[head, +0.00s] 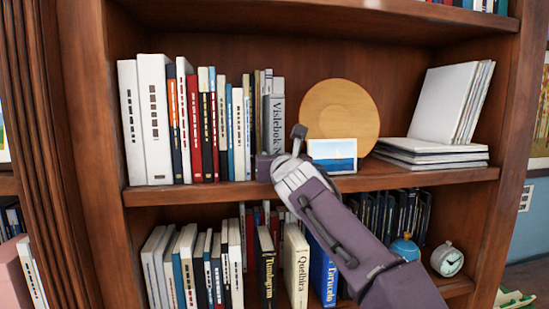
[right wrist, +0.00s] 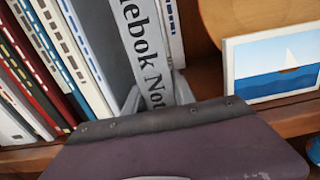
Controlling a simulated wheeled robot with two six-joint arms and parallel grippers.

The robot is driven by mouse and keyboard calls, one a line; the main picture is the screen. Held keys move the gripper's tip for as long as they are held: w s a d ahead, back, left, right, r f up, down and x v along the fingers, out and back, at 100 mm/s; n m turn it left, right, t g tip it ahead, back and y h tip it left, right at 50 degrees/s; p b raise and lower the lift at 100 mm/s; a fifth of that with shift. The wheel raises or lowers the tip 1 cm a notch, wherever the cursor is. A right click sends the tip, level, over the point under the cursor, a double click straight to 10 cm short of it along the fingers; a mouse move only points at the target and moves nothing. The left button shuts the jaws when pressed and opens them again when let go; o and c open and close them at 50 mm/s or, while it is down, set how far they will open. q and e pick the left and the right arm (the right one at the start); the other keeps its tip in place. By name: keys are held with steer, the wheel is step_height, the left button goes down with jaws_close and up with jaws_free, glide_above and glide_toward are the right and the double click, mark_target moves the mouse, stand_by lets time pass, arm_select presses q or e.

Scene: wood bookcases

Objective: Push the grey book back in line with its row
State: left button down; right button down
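The grey book (head: 278,112) with "Vislebok" lettering on its spine stands upright at the right end of the upper row of books (head: 205,125). Its spine also shows in the right wrist view (right wrist: 142,40). My right gripper (head: 266,166) is low in front of this book and hides its lower spine. In the right wrist view, grey finger-like parts show close on both sides of the spine; whether they press on it is unclear. How far the book stands out from its row is hard to tell. My left gripper is not in view.
A small sailboat picture (head: 333,156) and a round wooden plate (head: 340,112) stand just right of the grey book. White books (head: 432,150) lie and lean farther right. The lower shelf holds more books, a blue flask (head: 405,247) and a clock (head: 447,260).

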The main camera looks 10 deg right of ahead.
steer(key=c, duration=1.1)
jaws_free()
steer(key=shift+w, duration=0.2)
steer(key=shift+o, duration=0.7)
steer(key=shift+w+a+f, duration=0.2)
steer(key=shift+w+a, duration=0.1)
steer(key=shift+w, duration=0.35)
steer(key=shift+s, duration=0.15)
arm_select(q)
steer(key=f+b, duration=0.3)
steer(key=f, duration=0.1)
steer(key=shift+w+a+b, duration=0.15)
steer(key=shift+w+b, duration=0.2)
steer(key=shift+b, duration=0.05)
arm_select(e)
steer(key=s, duration=0.9)
steer(key=shift+w, duration=0.15)
